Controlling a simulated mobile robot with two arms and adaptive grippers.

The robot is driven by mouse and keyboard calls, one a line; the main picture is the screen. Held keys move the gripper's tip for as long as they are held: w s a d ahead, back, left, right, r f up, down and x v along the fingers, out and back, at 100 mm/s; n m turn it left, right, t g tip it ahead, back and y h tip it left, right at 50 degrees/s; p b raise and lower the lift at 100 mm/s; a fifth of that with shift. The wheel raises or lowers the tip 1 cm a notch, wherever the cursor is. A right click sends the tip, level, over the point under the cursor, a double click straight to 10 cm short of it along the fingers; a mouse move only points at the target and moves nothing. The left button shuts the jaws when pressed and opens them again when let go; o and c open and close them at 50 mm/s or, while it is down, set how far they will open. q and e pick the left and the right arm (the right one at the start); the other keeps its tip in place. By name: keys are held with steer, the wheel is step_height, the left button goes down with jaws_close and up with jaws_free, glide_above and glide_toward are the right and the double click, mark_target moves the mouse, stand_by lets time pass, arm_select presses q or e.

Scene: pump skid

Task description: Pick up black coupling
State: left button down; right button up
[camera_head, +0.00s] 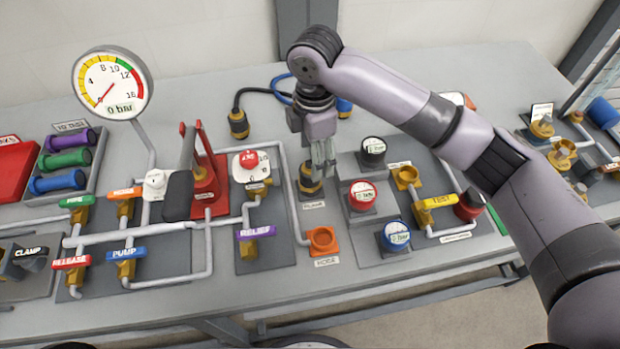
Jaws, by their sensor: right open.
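A black coupling with a brass-coloured band (238,122) lies on the table at the end of a black hose, behind the pump and left of my right gripper. My right gripper (323,172) points down near a dark and brass fitting (310,185) on the skid. Its fingers are open, with nothing visible between them. They partly overlap that fitting in the picture, and I cannot tell whether they touch it. The black coupling is apart from the gripper and in plain sight. My left gripper is not in view.
A blue hose (277,85) runs behind my right wrist to a blue coupling (344,107). Black, red and blue-topped caps (373,150) stand right of the gripper. An orange port (322,240) is in front. The red pump (207,185) and gauge (112,88) stand left.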

mark_target(310, 161)
steer(key=f, duration=0.1)
steer(key=f+p, duration=0.1)
steer(key=f, duration=0.3)
steer(key=shift+w+a+f, duration=0.25)
steer(key=shift+a, duration=0.15)
steer(key=shift+f, duration=0.35)
steer(key=shift+c, duration=0.2)
steer(key=c, duration=1.4)
